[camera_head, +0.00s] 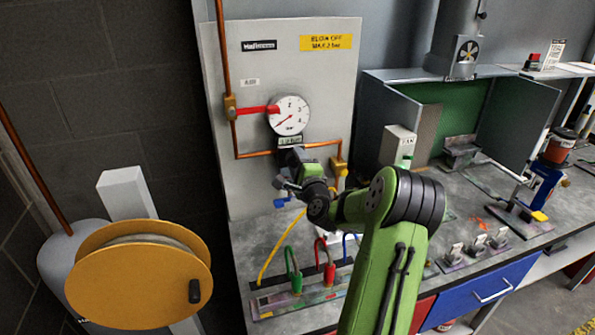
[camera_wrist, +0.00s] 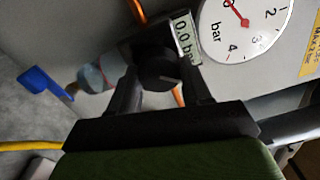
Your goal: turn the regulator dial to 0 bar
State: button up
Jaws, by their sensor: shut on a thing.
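The regulator dial (camera_wrist: 158,68) is a dark round knob seen in the wrist view. My gripper (camera_wrist: 160,78) has its two dark fingers on either side of the knob and is shut on it. In the head view my gripper (camera_head: 297,172) is at the panel just below the gauge and hides the dial. The round white gauge (camera_head: 288,115) has a red needle pointing to the lower left. The gauge (camera_wrist: 243,30) is partly cut off in the wrist view.
Copper pipes (camera_head: 262,154) and a red lever (camera_head: 258,110) are on the grey panel (camera_head: 235,185) around the gauge. A blue handle (camera_wrist: 45,83) is left of my gripper. A yellow hose reel (camera_head: 138,275) stands front left.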

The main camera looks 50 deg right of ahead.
jog(key=n+b, duration=0.7)
jog(key=b, duration=0.1)
jog(key=shift+f+n, duration=0.15)
jog(key=shift+n, duration=0.25)
dwell(0.3)
jog(key=o, duration=1.1)
jog(key=shift+c, duration=0.2)
jog(key=shift+r, duration=0.2)
jog(key=b+v, duration=0.3)
jog(key=v, duration=1.2)
jog(key=shift+s+a+b, duration=0.2)
jog(key=shift+s+b, duration=0.1)
jog(key=shift+s, duration=0.1)
